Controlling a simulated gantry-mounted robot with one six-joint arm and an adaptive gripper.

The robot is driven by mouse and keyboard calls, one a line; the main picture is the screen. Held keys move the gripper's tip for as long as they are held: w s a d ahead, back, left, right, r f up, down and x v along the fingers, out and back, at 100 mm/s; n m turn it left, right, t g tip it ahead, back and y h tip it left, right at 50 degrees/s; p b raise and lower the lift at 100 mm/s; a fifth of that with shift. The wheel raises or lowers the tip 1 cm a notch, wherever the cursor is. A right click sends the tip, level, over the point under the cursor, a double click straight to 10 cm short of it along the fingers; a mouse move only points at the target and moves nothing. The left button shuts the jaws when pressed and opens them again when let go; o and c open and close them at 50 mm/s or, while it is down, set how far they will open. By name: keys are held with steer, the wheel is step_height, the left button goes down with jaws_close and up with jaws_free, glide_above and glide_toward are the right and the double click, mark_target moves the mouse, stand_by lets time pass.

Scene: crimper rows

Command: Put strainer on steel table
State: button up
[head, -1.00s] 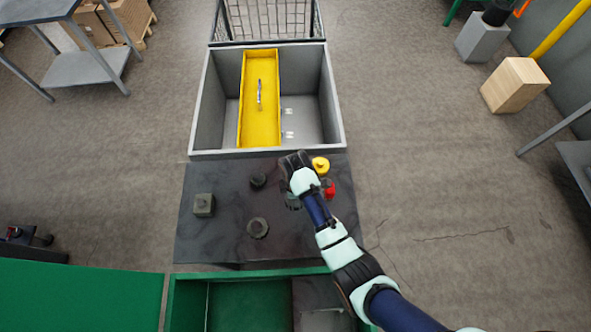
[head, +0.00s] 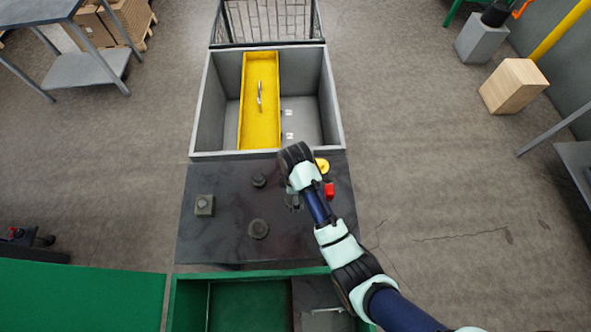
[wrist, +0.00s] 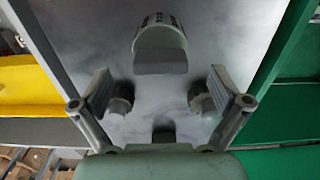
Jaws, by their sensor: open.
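My gripper (head: 291,155) is over the far part of the dark worktop (head: 225,245), near the grey bin. In the wrist view its two fingers (wrist: 163,100) are spread apart with nothing held between them. A grey rounded piece (wrist: 160,45) with dark marks along its top shows beyond the fingers; I cannot tell if it is the strainer. Two smaller dark round pieces show close by the fingers. No strainer can be made out for sure in the head view. A grey metal table (head: 85,68) with a lower shelf, possibly the steel table, stands at the upper left.
The grey bin (head: 202,115) holds a yellow tray (head: 260,125). On the worktop are dark round parts (head: 258,229), a square block (head: 204,205), a yellow part (head: 322,166) and a red part (head: 329,190). A green box (head: 190,300) lies in front.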

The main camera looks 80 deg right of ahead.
step_height(320, 180, up, 7)
steer(key=shift+f+p, duration=0.1)
steer(key=shift+p, duration=0.3)
steer(key=w+a+r+m+t+h, duration=0.1)
steer(key=w+a+r+t, duration=0.3)
steer(key=w+a+r, duration=0.55)
steer(key=w+a+r+m+t+h, duration=0.1)
steer(key=w+a+r+t, duration=0.5)
steer(key=a, duration=0.6)
steer(key=a+r+m+t+y, duration=0.1)
steer(key=a+r+t+y, duration=0.1)
steer(key=a+r, duration=0.7)
steer(key=shift+s+a+r+m+t, duration=0.2)
steer(key=shift+a+r+m+t, duration=0.15)
steer(key=shift+a, duration=0.85)
